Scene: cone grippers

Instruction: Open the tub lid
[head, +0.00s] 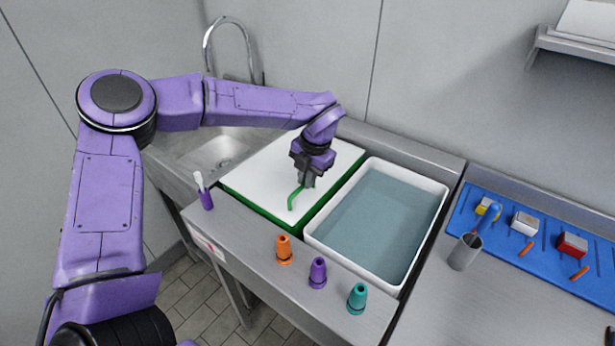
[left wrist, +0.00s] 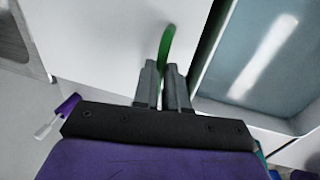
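The closed tub lid (head: 262,165) is a flat white panel with a green rim and a green bar handle (head: 293,200). It lies left of an open tub of water (head: 375,220). My left gripper (head: 307,183) reaches down over the lid to the handle. In the left wrist view, its two grey fingers (left wrist: 162,80) are close together with the green handle (left wrist: 166,45) between their tips, and they look shut on it. The lid lies flat. What is under it is hidden. My right gripper is not in view.
Orange (head: 284,250), purple (head: 318,273) and teal (head: 357,299) cone-shaped pieces stand along the front ledge. A purple holder with a white stick (head: 205,195) stands left of them. A metal cup (head: 465,252) and a blue mat (head: 540,235) are at right. A sink (head: 215,150) is behind left.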

